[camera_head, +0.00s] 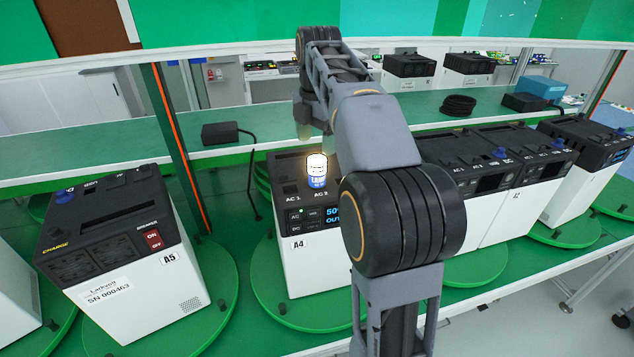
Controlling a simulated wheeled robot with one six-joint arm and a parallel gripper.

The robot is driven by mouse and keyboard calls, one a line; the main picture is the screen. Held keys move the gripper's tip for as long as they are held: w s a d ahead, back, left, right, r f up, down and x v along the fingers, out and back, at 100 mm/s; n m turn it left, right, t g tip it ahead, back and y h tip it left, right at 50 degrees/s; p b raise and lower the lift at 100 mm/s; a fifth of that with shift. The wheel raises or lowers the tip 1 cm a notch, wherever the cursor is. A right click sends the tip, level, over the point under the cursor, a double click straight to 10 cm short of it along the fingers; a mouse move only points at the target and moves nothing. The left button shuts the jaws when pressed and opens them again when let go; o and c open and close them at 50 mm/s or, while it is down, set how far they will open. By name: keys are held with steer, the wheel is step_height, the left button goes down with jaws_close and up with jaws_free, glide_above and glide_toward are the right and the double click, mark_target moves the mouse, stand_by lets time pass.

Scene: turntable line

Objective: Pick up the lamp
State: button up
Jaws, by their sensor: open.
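The lamp (317,166) is lit, with a glowing white-yellow top and a blue base. It stands upright on the black top of the power unit marked A4 (312,258), near the AC 2 label. My gripper (316,139) points down just above the lamp, at the end of my arm. It is open, with nothing seen between its fingers. My own arm partly hides the fingers and the right side of the A4 unit.
The A4 unit stands on a green turntable (270,298). Unit A5 (137,293) is at left, and several similar units stand at right. A black adapter (222,133) and a coiled cable (458,105) lie on the shelf behind. An orange-edged post (178,140) rises at left.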

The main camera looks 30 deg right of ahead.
mark_target(318, 158)
steer(key=shift+d+f, duration=0.1)
steer(key=shift+f, duration=3.7)
steer(key=shift+c, duration=0.2)
steer(key=c, duration=1.1)
steer(key=shift+c, duration=0.2)
